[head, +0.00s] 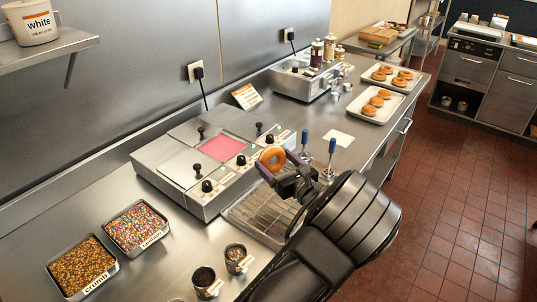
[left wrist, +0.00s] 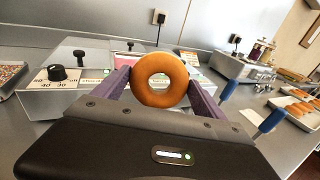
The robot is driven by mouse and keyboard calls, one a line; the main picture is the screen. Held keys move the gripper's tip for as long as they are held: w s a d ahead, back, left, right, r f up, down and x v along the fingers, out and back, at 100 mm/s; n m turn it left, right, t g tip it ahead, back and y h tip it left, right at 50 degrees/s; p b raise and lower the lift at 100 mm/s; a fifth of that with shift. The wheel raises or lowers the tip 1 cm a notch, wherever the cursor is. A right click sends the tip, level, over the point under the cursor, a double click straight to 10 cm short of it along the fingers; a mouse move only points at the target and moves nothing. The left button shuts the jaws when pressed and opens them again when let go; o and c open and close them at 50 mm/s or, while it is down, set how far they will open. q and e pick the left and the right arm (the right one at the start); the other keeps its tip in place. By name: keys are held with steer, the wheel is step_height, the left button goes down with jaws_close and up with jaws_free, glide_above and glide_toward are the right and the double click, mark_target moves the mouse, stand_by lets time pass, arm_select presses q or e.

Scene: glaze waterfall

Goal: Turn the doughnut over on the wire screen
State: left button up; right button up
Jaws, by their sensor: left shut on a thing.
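My left gripper (head: 279,172) is shut on a plain golden-brown doughnut (head: 272,159). In the left wrist view the doughnut (left wrist: 159,80) stands on edge between the two purple fingers, its hole facing the camera. It is held up in the air, near the front of the glaze warmer. The wire screen (head: 262,213) lies on the steel counter below, partly hidden by my left arm; the part that shows is bare. My right gripper is in neither view.
The glaze warmer (head: 178,178) with an open pink well (head: 220,148) stands behind the screen. Two blue-handled tools (head: 331,150) stand right of the gripper. Sprinkle (head: 137,226) and crumb (head: 82,267) trays and two small cups (head: 237,259) sit left. Doughnut trays (head: 375,105) lie farther back.

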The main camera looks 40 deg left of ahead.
arm_select(q)
steer(key=shift+s+d+r, duration=0.1)
steer(key=shift+d, duration=0.15)
steer(key=shift+a+f, duration=0.1)
steer(key=shift+f, duration=0.1)
step_height(320, 180, down, 4)
steer(key=b, duration=0.4)
steer(key=shift+f, duration=0.15)
steer(key=shift+f+b, duration=1.05)
steer(key=shift+f, duration=0.5)
steer(key=shift+f, duration=0.1)
steer(key=o, duration=1.3)
steer(key=shift+d, duration=0.2)
